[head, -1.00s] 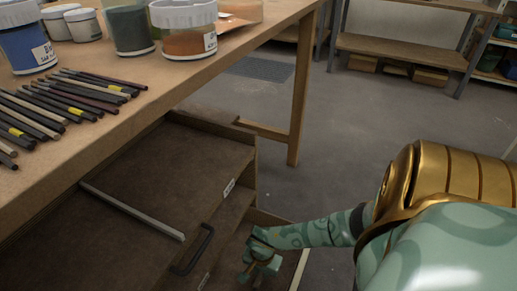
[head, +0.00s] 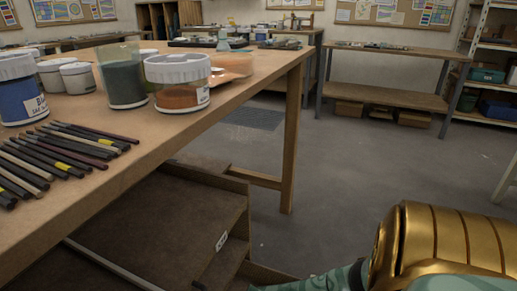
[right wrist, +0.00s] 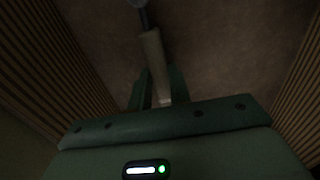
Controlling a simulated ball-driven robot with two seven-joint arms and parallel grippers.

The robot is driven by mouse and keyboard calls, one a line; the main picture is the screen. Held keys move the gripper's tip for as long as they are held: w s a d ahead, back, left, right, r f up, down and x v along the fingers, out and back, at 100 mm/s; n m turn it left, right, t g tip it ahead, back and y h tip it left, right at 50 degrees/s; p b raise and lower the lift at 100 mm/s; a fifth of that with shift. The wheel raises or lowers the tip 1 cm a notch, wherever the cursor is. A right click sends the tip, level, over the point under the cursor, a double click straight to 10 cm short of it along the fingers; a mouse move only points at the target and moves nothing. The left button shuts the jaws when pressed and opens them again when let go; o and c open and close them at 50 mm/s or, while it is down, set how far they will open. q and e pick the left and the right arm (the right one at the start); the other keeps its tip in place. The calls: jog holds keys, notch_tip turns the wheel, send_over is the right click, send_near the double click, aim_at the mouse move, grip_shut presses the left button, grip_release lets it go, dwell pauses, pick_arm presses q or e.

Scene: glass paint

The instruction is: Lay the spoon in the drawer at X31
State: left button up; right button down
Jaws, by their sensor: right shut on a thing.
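In the right wrist view, my right gripper (right wrist: 160,88) is shut on a slim pale handle with a greyish metal part at its far end, seemingly the spoon (right wrist: 152,52). The spoon points away from the gripper over a dark brown floor (right wrist: 225,50) with ribbed walls on both sides. In the head view, an open wooden drawer (head: 165,215) juts out under the table, with a small white label (head: 221,241) too small to read. Part of another drawer (head: 268,274) shows below it. The right gripper is below the head view's edge. My left gripper is not in view.
The wooden table (head: 215,105) carries several dark sticks (head: 60,155), a blue paint jar (head: 20,95), an orange-brown jar (head: 178,90) and a green jar (head: 122,80). A table leg (head: 290,150) stands behind the drawers. The grey floor (head: 350,170) to the right is clear.

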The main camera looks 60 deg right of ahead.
jog(key=shift+f+b, duration=0.3)
jog(key=shift+f, duration=0.2)
jog(key=shift+r, duration=0.15)
dwell(0.6)
jog(key=c, duration=0.6)
grip_release()
